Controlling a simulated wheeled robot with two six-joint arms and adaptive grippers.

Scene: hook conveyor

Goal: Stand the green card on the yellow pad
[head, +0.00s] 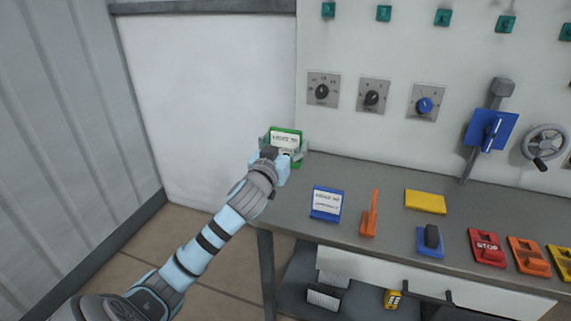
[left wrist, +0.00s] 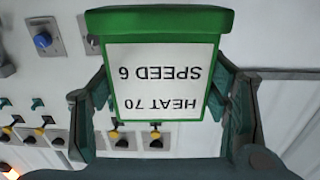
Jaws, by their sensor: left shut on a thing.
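The green card (head: 286,137) with a white label is in my left gripper (head: 284,149), at the left end of the grey table in the head view. In the left wrist view the green card (left wrist: 166,62) shows its label "HEAT 70 SPEED 6" upside down, with a thick green edge at the top. The left gripper's fingers (left wrist: 165,110) are shut on its two sides. The yellow pad (head: 425,201) lies flat and bare on the table, well to the right of the card. My right gripper is not in view.
Between them on the table (head: 385,180) stand a blue card (head: 327,204) and an orange lever piece (head: 369,216). Wall knobs (head: 371,97) and a blue lever plate (head: 490,129) are behind.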

